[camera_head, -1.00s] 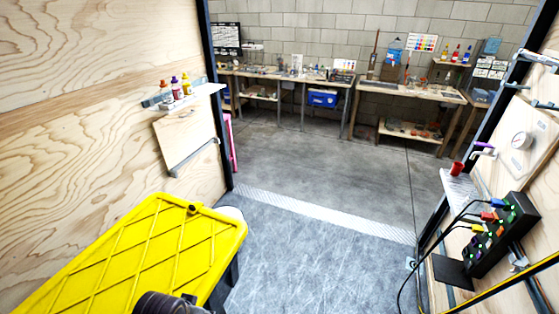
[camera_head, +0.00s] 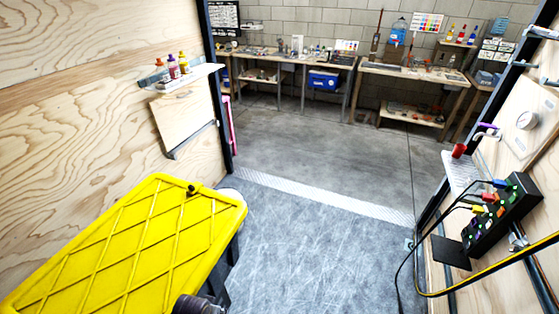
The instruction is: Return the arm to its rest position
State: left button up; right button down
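Neither gripper shows in the head view. A dark rounded part (camera_head: 197,304) shows at the bottom edge, just off the right edge of a yellow lid. It looks like a piece of my arm, but which arm I cannot tell. The rest of it is cut off by the frame, so what its gripper holds is hidden.
The ribbed yellow lid (camera_head: 130,240) fills the lower left. A wall shelf (camera_head: 182,79) with several bottles is above it. The grey floor (camera_head: 310,255) is clear ahead. A black power box (camera_head: 492,222) with cables hangs at right. Workbenches (camera_head: 290,57) line the back wall.

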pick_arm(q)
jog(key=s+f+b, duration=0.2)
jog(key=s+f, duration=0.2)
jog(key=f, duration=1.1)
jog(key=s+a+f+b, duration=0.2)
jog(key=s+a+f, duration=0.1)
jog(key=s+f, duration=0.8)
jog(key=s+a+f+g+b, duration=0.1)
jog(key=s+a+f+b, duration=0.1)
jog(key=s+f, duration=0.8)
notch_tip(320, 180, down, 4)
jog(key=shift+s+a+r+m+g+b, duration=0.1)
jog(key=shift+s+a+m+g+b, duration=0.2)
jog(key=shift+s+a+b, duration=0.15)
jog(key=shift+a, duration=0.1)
